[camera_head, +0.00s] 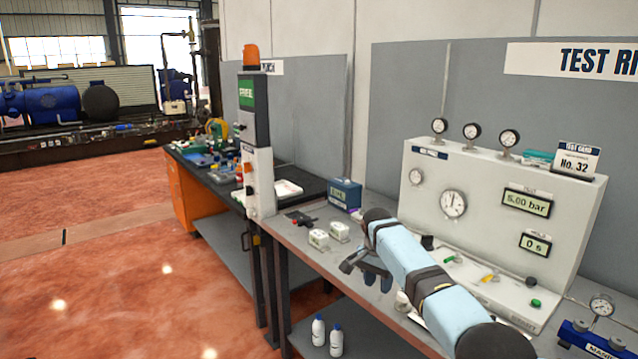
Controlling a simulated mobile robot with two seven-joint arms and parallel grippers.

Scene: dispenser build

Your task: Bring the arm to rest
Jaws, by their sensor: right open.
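My right arm (420,270) reaches in from the bottom right, light blue with dark joints, over the grey bench (300,235). My right gripper (366,272) is at its far end, pointing down and left over the bench's front edge. Its fingers are dark and partly hidden by the wrist. It is open, with nothing seen between the fingers. My left arm and gripper are not in view.
A test panel (480,190) with gauges and displays reading 5.00 bar and 0 s stands behind the arm. White bottles (318,331) stand below. The red floor (120,260) is clear.

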